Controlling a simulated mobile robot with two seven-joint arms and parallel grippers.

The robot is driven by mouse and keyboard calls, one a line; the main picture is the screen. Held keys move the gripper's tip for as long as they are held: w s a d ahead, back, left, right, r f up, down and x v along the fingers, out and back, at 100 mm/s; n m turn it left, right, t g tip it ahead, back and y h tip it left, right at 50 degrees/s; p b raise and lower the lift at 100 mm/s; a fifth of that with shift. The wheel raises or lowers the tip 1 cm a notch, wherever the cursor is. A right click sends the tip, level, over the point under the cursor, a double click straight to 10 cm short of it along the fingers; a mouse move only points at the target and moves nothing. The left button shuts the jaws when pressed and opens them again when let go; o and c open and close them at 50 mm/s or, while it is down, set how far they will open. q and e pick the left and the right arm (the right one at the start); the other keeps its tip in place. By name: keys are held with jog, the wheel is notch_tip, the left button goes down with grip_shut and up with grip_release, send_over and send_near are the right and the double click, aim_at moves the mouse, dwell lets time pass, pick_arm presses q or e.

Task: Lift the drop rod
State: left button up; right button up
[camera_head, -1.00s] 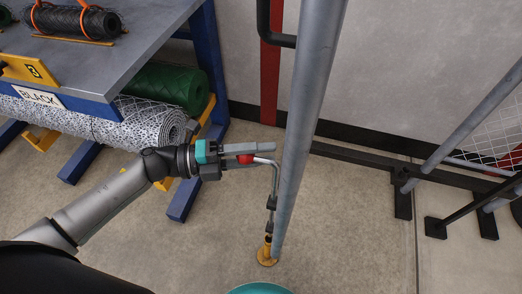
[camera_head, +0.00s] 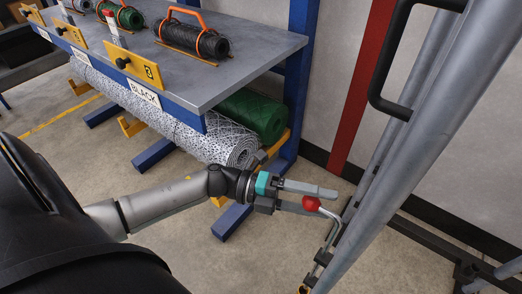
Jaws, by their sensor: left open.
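The drop rod (camera_head: 331,238) is a thin grey bent rod with a red knob (camera_head: 311,203) at its upper end. It runs down beside a thick grey post (camera_head: 398,170), and its lower end is near the bottom edge of the picture. My left gripper (camera_head: 322,201) is open at the red knob, with one finger above it and the other behind or below it. I cannot tell whether the fingers touch the knob. My right gripper is not in view.
A grey bench (camera_head: 225,75) with mesh rolls and yellow number plates stands at the upper left. A white mesh roll (camera_head: 205,140) and a green roll (camera_head: 252,115) lie under it. A black handle (camera_head: 385,70) sits by the post. Black floor rails (camera_head: 440,237) lie at right.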

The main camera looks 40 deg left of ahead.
pick_arm(q)
jog(key=p+v, duration=0.1)
jog(key=v, duration=1.2)
jog(key=shift+a, duration=0.35)
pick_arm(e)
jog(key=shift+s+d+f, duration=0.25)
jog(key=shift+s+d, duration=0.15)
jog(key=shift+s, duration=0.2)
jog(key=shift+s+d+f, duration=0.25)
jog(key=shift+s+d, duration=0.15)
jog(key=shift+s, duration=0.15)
